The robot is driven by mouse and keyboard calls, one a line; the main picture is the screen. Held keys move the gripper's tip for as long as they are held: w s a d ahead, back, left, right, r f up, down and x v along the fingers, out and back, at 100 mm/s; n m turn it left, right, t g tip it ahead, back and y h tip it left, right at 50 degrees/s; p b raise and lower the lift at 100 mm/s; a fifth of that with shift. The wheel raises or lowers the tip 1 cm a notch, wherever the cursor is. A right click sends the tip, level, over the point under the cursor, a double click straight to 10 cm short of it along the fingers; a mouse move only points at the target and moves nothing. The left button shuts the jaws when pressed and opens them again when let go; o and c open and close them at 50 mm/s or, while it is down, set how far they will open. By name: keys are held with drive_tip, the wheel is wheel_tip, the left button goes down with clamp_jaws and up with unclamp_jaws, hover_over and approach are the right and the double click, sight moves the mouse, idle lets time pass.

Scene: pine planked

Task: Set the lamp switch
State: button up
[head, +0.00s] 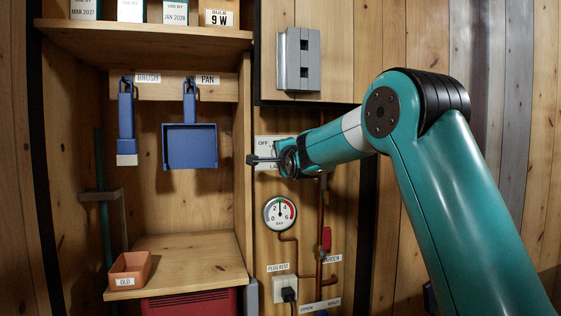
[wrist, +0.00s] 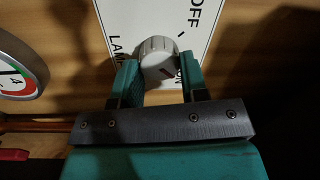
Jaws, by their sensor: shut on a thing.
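The lamp switch is a round pale grey knob (wrist: 157,47) on a white plate (wrist: 125,22) marked OFF, ON and LAMP. The plate also shows in the head view (head: 261,143), partly hidden behind my gripper (head: 254,160). In the wrist view my gripper (wrist: 160,78) has one finger on each side of the knob and is shut on it. A short dark reddish mark shows on the knob's face, near the ON side. I cannot tell exactly which label it points to.
A pressure gauge (head: 280,214) and copper pipe (head: 318,245) with a red handle (head: 326,240) sit below the plate. A grey box (head: 297,59) is above. Left is a shelf recess with a blue brush (head: 126,118), blue pan (head: 190,146) and clay tray (head: 130,269).

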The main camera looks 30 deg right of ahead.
idle(0.4)
drive_tip(key=o, duration=0.9)
drive_tip(key=b+v, duration=0.4)
drive_tip(key=v, duration=1.3)
drive_tip(key=shift+s, duration=0.2)
